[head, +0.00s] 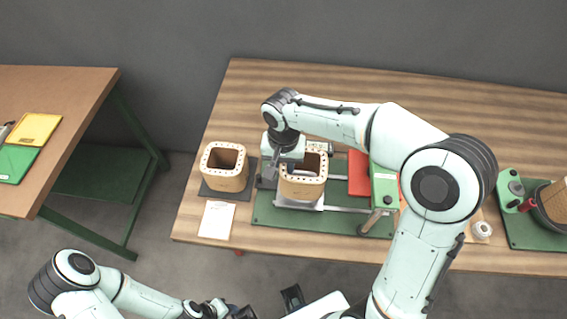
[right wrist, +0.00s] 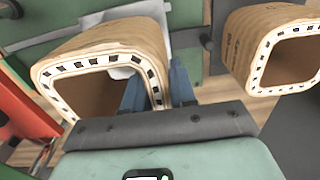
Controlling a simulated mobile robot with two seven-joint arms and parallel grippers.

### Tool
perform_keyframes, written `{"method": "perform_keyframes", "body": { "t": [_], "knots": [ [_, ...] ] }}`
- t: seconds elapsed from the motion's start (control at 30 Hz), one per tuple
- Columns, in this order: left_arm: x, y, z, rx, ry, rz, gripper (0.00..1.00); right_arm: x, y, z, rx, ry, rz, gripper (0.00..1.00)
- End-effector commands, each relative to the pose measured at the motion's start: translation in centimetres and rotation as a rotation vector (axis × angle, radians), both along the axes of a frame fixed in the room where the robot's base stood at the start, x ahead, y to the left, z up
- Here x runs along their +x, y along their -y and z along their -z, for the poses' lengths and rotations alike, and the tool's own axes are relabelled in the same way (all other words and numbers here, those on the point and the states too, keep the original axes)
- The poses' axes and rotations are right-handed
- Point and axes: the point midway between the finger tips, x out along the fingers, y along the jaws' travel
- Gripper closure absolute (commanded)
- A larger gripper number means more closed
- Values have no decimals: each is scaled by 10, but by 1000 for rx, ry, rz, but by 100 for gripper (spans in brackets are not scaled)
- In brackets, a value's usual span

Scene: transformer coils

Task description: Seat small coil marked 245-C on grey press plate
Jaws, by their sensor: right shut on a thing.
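A small tan coil (head: 302,187) with a square opening and a dotted rim is over the grey press plate (head: 298,205) of the green press. My right gripper (head: 276,170) is shut on its left wall. In the right wrist view the blue fingers (right wrist: 155,90) straddle the wall of this coil (right wrist: 120,50), one inside the opening and one outside. Part of the pale plate (right wrist: 135,14) shows beyond it. I cannot tell whether the coil touches the plate. No 245-C mark is readable. My left gripper (head: 240,312) is at the bottom edge, partly cut off.
A similar coil (head: 226,168) stands close by on a dark mat at the left; it also shows in the right wrist view (right wrist: 270,50). A white paper (head: 217,220) lies in front. A red block (head: 358,173) and a green press part (head: 384,188) stand right.

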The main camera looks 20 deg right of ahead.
Motion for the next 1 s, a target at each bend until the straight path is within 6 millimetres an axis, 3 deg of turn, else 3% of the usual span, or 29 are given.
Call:
{"method": "perform_keyframes", "body": {
  "t": [1.0],
  "knots": [
    [-2,0,4,0,-2,0,57,1,0,4,0,2,0,100]
  ]
}}
